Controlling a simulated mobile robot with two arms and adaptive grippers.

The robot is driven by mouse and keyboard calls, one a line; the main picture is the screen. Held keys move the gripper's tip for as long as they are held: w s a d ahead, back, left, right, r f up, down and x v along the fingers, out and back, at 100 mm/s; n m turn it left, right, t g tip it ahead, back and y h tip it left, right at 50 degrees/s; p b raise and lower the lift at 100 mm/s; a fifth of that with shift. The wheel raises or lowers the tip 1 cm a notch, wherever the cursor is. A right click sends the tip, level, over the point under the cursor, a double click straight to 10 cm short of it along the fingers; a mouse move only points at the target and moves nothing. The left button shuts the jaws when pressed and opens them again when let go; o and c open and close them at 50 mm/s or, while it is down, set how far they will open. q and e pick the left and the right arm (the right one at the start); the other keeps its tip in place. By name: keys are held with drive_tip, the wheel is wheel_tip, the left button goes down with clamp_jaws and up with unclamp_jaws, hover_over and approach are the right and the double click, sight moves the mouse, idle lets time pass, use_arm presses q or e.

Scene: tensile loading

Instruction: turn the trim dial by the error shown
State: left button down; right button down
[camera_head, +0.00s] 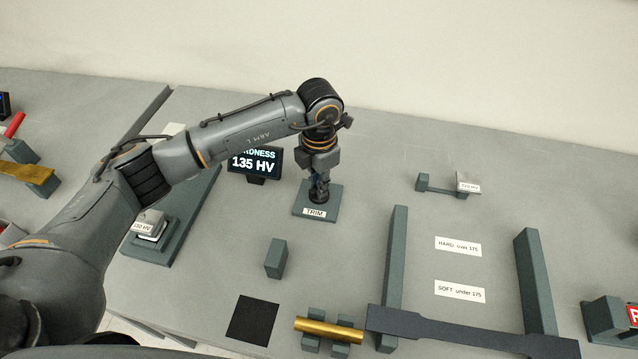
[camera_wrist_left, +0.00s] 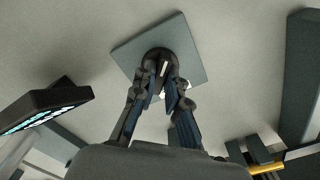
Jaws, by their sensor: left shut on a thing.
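The trim dial is a dark round knob on a square grey-green base (camera_head: 330,205) labelled TRIM, in the middle of the head view. My left gripper (camera_head: 319,190) points straight down over it and is shut on the dial. The left wrist view shows the dark dial (camera_wrist_left: 157,54) between the fingertips, with a pale mark on its top. The fingers hide part of the dial. The hardness display (camera_head: 254,163) just left of the dial reads 135 HV; its heading is partly hidden by my arm. My right gripper does not show.
A block labelled 150 HV (camera_head: 150,224) sits on a stand at left. A small post (camera_head: 276,258) and black mat (camera_head: 252,320) are in front. A brass bar (camera_head: 328,330) lies on supports. Cards (camera_head: 458,246) reading HARD and SOFT lie between rails at right.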

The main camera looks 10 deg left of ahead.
use_arm(q)
drive_tip(key=shift+w+r, duration=0.1)
drive_tip(key=c, duration=1.4)
unclamp_jaws()
drive_tip(key=shift+o, duration=0.2)
wheel_tip(320, 180, up, 12)
